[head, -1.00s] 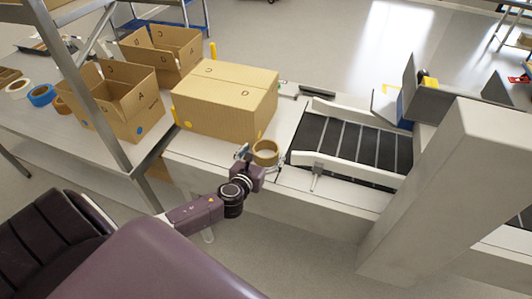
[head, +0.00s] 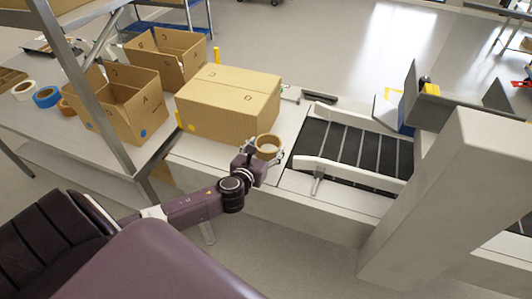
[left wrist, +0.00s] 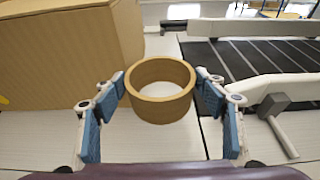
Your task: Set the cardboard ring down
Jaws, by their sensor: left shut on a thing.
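The cardboard ring (head: 268,154) is a short tan roll with an open middle. My left gripper (head: 266,148) is shut on it from its two sides, and the ring's opening faces up. In the left wrist view the ring (left wrist: 160,108) sits between the blue-padded fingers (left wrist: 162,92), over the pale worktop (left wrist: 150,146). I cannot tell whether its lower edge touches the worktop. My right gripper is in neither view.
A large closed carton (head: 228,108) stands just behind and left of the ring. A conveyor (head: 352,150) with pale side rails lies to the right. Open boxes (head: 125,105) and tape rolls (head: 45,97) are on the left table. Pale worktop is bare around the ring.

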